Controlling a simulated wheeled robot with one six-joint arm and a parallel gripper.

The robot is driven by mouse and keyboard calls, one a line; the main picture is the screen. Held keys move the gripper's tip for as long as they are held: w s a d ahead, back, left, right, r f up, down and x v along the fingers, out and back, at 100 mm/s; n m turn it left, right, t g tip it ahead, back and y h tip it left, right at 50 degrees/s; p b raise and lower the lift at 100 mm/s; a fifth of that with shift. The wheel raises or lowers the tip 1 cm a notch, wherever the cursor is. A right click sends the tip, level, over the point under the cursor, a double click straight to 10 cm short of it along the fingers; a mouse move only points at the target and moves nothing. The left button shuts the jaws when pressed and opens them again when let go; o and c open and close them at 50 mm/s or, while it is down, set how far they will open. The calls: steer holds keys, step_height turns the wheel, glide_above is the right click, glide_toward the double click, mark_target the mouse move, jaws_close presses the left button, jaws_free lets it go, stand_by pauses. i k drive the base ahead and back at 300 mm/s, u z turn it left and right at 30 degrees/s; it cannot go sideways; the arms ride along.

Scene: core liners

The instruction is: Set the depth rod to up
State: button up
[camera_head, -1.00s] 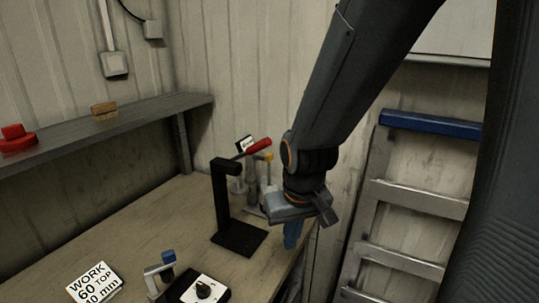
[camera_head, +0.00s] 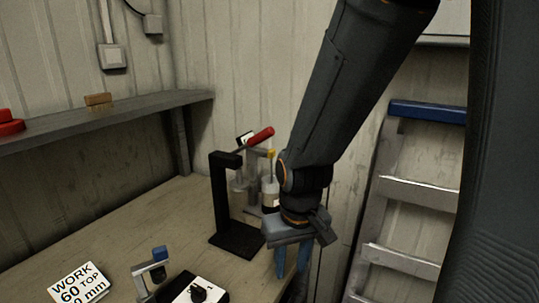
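A black stand (camera_head: 226,200) with a flat foot stands on the workbench, near its right edge. A rod with a red handle (camera_head: 260,137) slants up to the right from the stand's top. A thin upright rod with a yellow top (camera_head: 270,153) shows behind it, beside my wrist. I cannot tell for sure which of these is the depth rod. My gripper (camera_head: 291,268) points down at the bench's right edge, right of the stand's foot. Its two blue fingers are apart with nothing visible between them. My wrist hides part of what is behind the stand.
A small metal bracket with a blue knob (camera_head: 159,252) and a white-topped box with a black dial (camera_head: 198,293) are at the front. Bottles (camera_head: 240,190) stand behind the stand. A ladder (camera_head: 420,192) leans at right.

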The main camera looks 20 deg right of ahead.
mark_target(271, 153)
steer(key=u, duration=1.85)
steer(key=k, duration=0.8)
steer(key=z, duration=1.55)
steer(key=i, duration=0.5)
steer(key=z, duration=0.05)
